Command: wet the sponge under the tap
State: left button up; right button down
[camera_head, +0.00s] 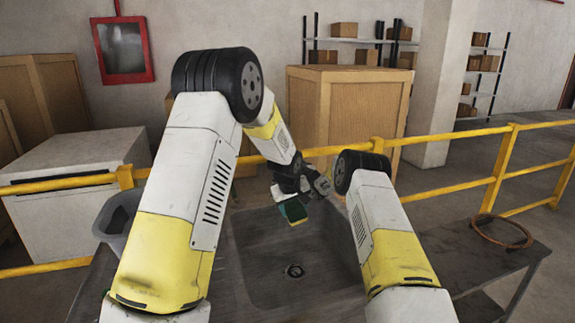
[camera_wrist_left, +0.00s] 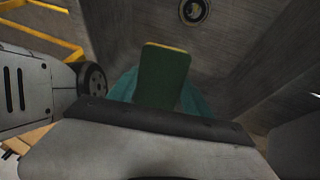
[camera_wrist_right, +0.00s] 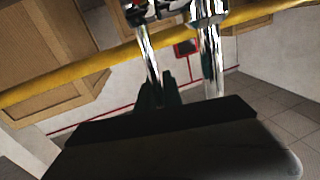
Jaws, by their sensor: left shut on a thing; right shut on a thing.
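The sponge (camera_head: 295,211), dark green with a yellow layer, is held over the sink (camera_head: 262,290). It also shows in the left wrist view (camera_wrist_left: 163,78), pointing toward the drain. My left gripper (camera_head: 283,196) is shut on the sponge, with teal parts on both sides of it. The chrome tap (camera_wrist_right: 211,60) fills the upper middle of the right wrist view. My right gripper (camera_wrist_right: 157,92) is shut on a thin chrome bar of the tap, seemingly its lever. In the head view my right arm hides most of this gripper. I cannot make out running water.
The drain (camera_head: 293,271) lies in the sink floor. A grey bin (camera_head: 118,222) stands left of the sink. A brown ring (camera_head: 501,232) lies on the counter (camera_head: 470,262) at right. A yellow railing (camera_head: 440,138) runs behind the sink, with a wooden crate (camera_head: 355,105) beyond.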

jog(key=shift+s+d+r+t+y, duration=0.2)
jog(key=shift+s+t+y, duration=0.2)
jog(key=shift+s+t, duration=0.25)
jog(key=shift+w, duration=0.1)
jog(key=shift+f, duration=0.1)
jog(key=c, duration=1.5)
grip_release()
jog(key=v, duration=1.2)
